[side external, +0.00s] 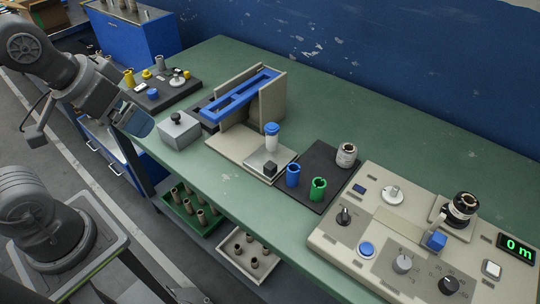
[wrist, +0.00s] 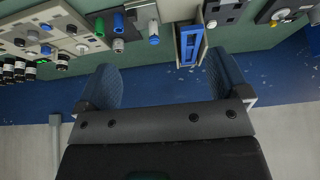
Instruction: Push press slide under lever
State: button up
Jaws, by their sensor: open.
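A beige press with two upright walls (side external: 266,102) stands on the green table. A blue slotted lever (side external: 240,95) runs between the walls and slopes toward the front left; it also shows in the wrist view (wrist: 190,46). A white cylinder with a blue cap (side external: 271,136) stands at the slide, outside the lever. My gripper (side external: 140,121) is open and empty, left of the press above the table's edge. Its two fingers are wide apart in the wrist view (wrist: 162,60).
A grey box with a black knob (side external: 180,130) stands left of the press. A black mat (side external: 325,165) with blue, green and beige cylinders lies to its right. A control panel (side external: 420,240) fills the right front. The table behind the press is clear.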

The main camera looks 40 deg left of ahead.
aim_at(276, 171)
jog(key=shift+c, duration=0.3)
